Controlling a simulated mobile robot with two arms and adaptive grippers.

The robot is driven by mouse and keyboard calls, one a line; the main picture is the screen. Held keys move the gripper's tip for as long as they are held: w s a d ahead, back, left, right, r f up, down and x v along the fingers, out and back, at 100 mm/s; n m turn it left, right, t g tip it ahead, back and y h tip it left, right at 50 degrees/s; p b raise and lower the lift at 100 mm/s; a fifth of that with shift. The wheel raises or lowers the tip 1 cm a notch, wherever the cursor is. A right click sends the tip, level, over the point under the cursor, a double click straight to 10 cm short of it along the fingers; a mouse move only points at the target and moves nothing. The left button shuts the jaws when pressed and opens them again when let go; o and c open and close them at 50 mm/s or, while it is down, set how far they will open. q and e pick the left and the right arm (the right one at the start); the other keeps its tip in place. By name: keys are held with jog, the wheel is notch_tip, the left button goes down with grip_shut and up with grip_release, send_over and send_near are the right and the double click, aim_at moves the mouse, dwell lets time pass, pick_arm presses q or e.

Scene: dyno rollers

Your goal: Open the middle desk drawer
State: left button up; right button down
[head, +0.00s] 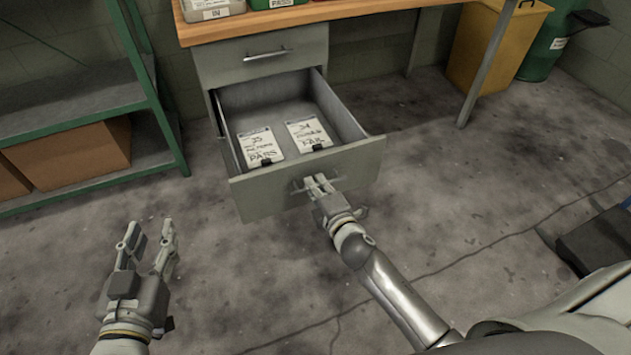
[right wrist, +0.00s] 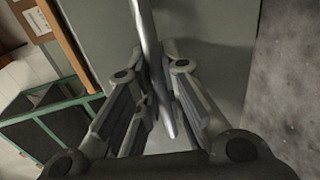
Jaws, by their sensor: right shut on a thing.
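The grey middle desk drawer (head: 240,198) stands pulled well out below a closed upper drawer (head: 225,63) in the head view. In the right wrist view the handle (right wrist: 150,50) runs between the fingers (right wrist: 160,105). My left gripper (head: 148,243) is open and empty above the floor, left of the drawer and apart from it.
A green shelf (head: 150,100) with cardboard boxes (head: 75,155) stands at the left. A yellow bin (head: 490,45) and a green bin (head: 548,45) stand at the back right. The floor before the drawer is clear.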

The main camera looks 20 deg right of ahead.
jog(key=c, duration=1.5)
grip_release()
jog(key=shift+c, duration=0.2)
jog(key=s+r, duration=0.2)
jog(key=s, duration=0.9)
jog(key=shift+s+d+r, duration=0.15)
jog(key=shift+s+d, duration=0.1)
jog(key=shift+s, duration=0.15)
